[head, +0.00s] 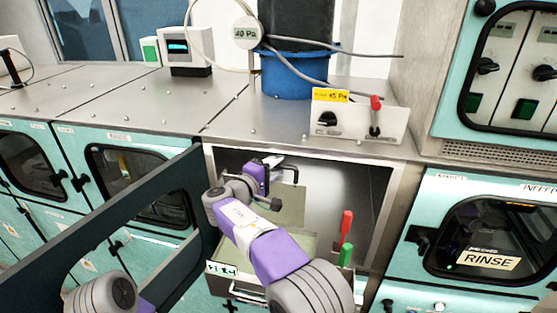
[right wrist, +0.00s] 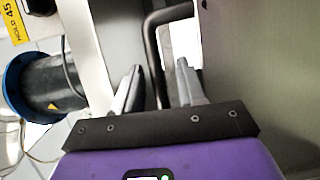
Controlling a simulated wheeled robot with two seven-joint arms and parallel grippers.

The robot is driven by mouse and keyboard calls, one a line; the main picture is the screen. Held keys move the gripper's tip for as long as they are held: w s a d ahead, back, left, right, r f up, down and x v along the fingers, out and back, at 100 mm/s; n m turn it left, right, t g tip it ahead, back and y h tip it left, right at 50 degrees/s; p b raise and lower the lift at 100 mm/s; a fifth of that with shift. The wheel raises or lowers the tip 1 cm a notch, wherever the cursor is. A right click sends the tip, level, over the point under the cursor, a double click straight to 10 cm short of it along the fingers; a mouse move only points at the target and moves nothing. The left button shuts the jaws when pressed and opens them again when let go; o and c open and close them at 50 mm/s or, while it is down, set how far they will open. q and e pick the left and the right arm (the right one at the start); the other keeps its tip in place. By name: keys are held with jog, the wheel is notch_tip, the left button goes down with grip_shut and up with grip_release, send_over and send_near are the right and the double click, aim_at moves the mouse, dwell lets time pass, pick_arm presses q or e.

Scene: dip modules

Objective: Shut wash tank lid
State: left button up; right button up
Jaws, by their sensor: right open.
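The wash tank lid seems to be the pale green upright panel (head: 291,207) inside the open compartment, with a dark bar handle (head: 294,172) at its top; no label confirms this. My right arm reaches into the compartment from the front. My right gripper (head: 276,162) is open at the handle. In the right wrist view, the dark bent bar (right wrist: 152,50) runs down between the two parted fingers (right wrist: 158,88); I cannot tell whether they touch it. My arm hides part of the panel and of the tank below. My left gripper is not in view.
A dark-framed door (head: 130,212) stands swung open on the left. A red handle (head: 346,224) and a green one (head: 346,256) stand at the compartment's right. A control box (head: 350,122) and blue drum (head: 290,78) sit above. The RINSE cabinet (head: 487,245) is at right.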

jog(key=shift+w+d, duration=0.5)
jog(key=shift+w, duration=0.2)
jog(key=c, duration=0.3)
jog(key=shift+s, duration=0.1)
grip_shut()
